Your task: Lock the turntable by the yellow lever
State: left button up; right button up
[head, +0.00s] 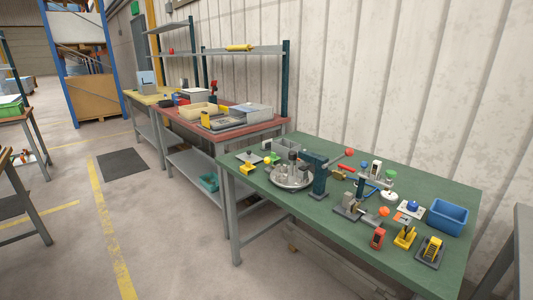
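The turntable (291,180) looks like a round silver disc with upright grey cylinders on it. It sits on the left part of the green workbench, beside a dark teal upright press-like stand. A small yellow piece (247,169) stands just left of the turntable at the bench's front edge; it is too small to tell whether it is the yellow lever. Another yellow device (404,237) stands near the right front edge of the bench, apart from the turntable. Neither of my grippers shows in the head view.
The green bench (350,259) also carries a blue bin (447,217), a red block (377,238), a yellow-and-black device (431,250) and several small tools. A red-topped bench (256,131) adjoins behind it on the left. The floor at front left is clear, with yellow lines and a dark mat (123,162).

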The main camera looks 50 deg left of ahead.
aim_at(266, 160)
jog(key=u, duration=0.45)
jog(key=j+u, duration=0.1)
jog(key=u, duration=0.75)
jog(key=i+u, duration=0.1)
jog(key=u, duration=0.3)
